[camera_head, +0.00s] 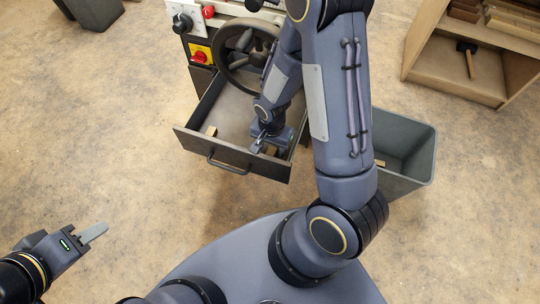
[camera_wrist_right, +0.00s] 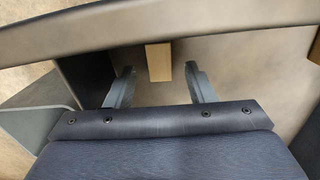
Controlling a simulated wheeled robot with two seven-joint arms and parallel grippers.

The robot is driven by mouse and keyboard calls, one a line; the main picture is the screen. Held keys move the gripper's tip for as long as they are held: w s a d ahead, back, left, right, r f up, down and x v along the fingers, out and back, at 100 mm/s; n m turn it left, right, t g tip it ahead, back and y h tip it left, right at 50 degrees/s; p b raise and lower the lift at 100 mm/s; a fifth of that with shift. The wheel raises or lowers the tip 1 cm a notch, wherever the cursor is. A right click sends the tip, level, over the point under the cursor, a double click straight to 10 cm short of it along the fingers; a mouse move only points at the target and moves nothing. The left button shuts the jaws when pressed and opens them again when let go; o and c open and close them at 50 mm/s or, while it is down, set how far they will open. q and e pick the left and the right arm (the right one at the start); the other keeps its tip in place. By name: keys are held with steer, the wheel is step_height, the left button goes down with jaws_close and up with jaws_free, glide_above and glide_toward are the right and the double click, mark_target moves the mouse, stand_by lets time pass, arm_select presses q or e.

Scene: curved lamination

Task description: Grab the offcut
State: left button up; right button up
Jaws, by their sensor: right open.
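My right gripper (camera_head: 259,143) reaches down into the open drawer (camera_head: 226,161). In the right wrist view its two fingers (camera_wrist_right: 159,88) are apart. In the head view a small tan piece (camera_head: 211,131) lies at the drawer's left side; another tan bit (camera_head: 271,150) shows beside the right gripper, partly hidden. My left gripper (camera_head: 94,233) is at lower left, away from the drawer; its opening is unclear.
A handwheel (camera_head: 238,62) and a machine panel with a red knob (camera_head: 199,57) stand behind the drawer. A grey bin (camera_head: 412,150) stands right of it, partly hidden by my right arm. A wooden shelf (camera_head: 460,80) is at upper right.

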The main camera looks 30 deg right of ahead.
steer(key=shift+f, duration=0.75)
steer(key=shift+c, duration=0.3)
steer(key=c, duration=1)
steer(key=shift+r, duration=0.15)
